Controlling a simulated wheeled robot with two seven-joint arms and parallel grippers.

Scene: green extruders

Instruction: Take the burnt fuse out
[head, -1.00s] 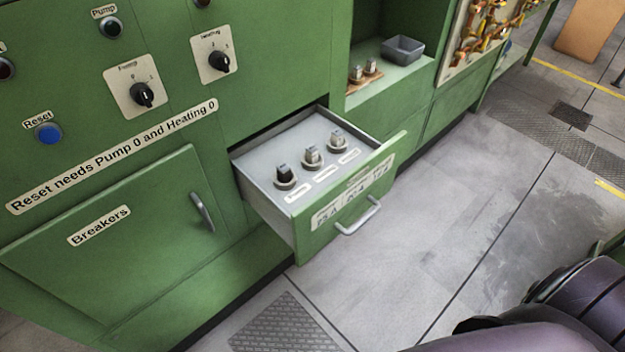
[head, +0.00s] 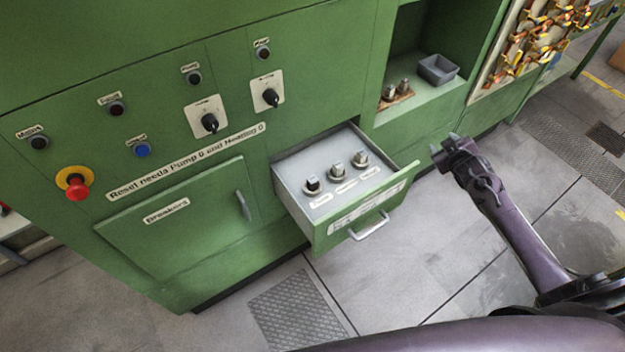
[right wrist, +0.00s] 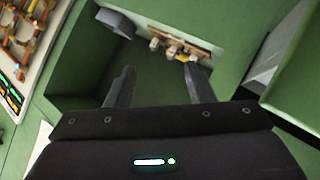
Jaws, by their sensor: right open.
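The open drawer (head: 290,197) holds three fuses in a row. The left fuse (head: 313,186) has a dark, blackened top. The middle fuse (head: 337,171) and the right fuse (head: 360,158) look pale grey. My right gripper (head: 445,142) is open and empty, to the right of the drawer and apart from it, in front of the cabinet niche. In the right wrist view its two fingers (right wrist: 158,85) are spread with nothing between them, and they point toward the niche. My left gripper is not in view.
The niche holds a wooden block with spare fuses (head: 397,92) and a grey bin (head: 438,69). The closed Breakers door (head: 180,220) is left of the drawer. Knobs, buttons and a red emergency stop (head: 76,185) sit on the panel. Floor in front is clear.

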